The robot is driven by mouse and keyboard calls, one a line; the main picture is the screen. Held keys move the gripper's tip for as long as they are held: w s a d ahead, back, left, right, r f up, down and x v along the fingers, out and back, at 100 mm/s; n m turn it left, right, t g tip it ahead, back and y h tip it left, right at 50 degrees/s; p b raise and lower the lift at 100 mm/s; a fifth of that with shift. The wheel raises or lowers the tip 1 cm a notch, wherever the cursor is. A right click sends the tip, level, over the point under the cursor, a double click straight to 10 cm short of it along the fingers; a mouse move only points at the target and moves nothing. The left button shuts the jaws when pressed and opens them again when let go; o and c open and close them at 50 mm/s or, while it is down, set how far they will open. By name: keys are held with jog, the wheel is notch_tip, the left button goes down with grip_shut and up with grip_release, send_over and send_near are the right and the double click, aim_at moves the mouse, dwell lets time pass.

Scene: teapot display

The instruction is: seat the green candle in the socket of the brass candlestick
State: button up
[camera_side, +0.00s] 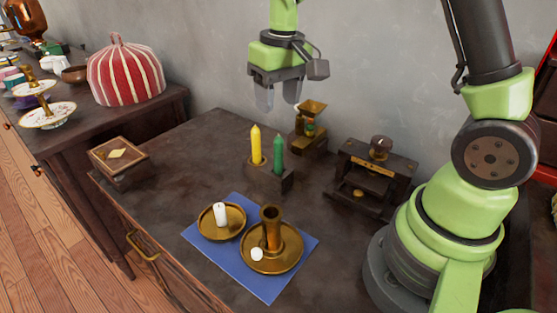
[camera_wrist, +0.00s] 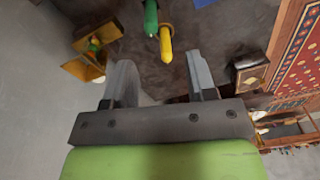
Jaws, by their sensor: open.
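The green candle (camera_side: 278,153) stands upright in a dark holder block (camera_side: 272,180), to the right of a yellow candle (camera_side: 255,146). The brass candlestick (camera_side: 271,225), a tube-like socket on a round dish, stands on a blue mat (camera_side: 229,256) nearer the camera; I cannot see into its socket. My gripper (camera_side: 278,98) is open and empty, up above and behind the candles. In the wrist view, the green candle (camera_wrist: 151,18) and the yellow candle (camera_wrist: 166,45) show beyond my gripper (camera_wrist: 162,80), apart from its fingers.
A brass dish with a short white candle (camera_side: 220,214) is on the mat, left of the candlestick. A striped cosy (camera_side: 125,75) sits on the far sideboard.

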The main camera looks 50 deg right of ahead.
send_over(278, 151)
jog(key=shift+g, duration=0.4)
jog(key=f, duration=0.7)
jog(key=shift+w+d+f, duration=0.2)
jog(key=shift+w, duration=0.1)
jog(key=f, duration=0.6)
jog(key=shift+d, duration=0.25)
jog(key=shift+r, duration=0.1)
grip_shut()
